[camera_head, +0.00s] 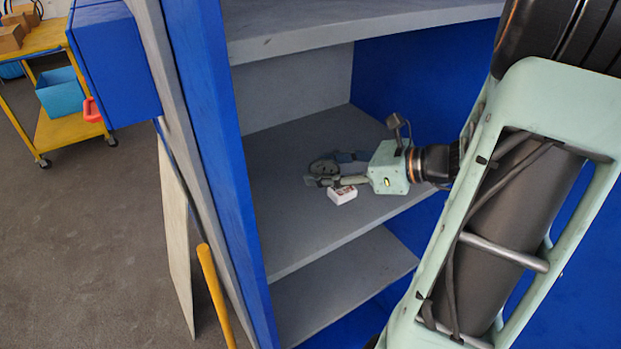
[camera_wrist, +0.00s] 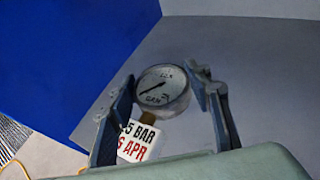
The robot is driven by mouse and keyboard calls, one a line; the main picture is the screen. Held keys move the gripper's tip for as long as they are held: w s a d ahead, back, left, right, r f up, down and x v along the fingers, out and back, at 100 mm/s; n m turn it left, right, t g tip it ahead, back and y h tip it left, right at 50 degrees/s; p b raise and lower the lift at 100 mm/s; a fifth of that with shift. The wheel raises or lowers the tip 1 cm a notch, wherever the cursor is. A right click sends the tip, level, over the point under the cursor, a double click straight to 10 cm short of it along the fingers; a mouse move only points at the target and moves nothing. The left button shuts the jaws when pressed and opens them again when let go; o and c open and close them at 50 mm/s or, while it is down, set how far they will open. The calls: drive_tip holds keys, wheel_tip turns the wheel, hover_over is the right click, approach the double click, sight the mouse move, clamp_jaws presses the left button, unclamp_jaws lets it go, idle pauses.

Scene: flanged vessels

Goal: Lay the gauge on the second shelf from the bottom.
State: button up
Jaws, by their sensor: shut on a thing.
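A white tag (camera_wrist: 138,141) printed "5 BAR" and "APR" is at the stem. My gripper (camera_wrist: 161,92) is shut on the gauge, one finger on each side. In the head view my gripper (camera_head: 334,168) reaches in from the right with the gauge (camera_head: 322,166) between its fingers, back or side towards the camera. The tag (camera_head: 342,194) shows just in front of the fingers. They are over the middle grey shelf (camera_head: 290,225); I cannot tell whether the gauge touches it.
A lower shelf (camera_head: 325,295) lies below and an upper shelf (camera_head: 330,28) above. The blue upright (camera_head: 225,150) bounds the left side. The middle shelf looks otherwise bare. A yellow cart (camera_head: 60,125) stands far left, and a yellow pole (camera_head: 212,290) is outside the rack.

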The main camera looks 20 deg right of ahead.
hover_over(316, 195)
wheel_tip(316, 195, down, 5)
drive_tip(key=shift+a+r, duration=0.1)
drive_tip(key=shift+f, duration=1.6)
drive_tip(key=shift+f+b, duration=0.15)
drive_tip(key=shift+b, duration=0.2)
drive_tip(key=o, duration=1.4)
drive_tip(key=shift+c, duration=0.2)
drive_tip(key=shift+r, duration=0.25)
drive_tip(key=v, duration=1.2)
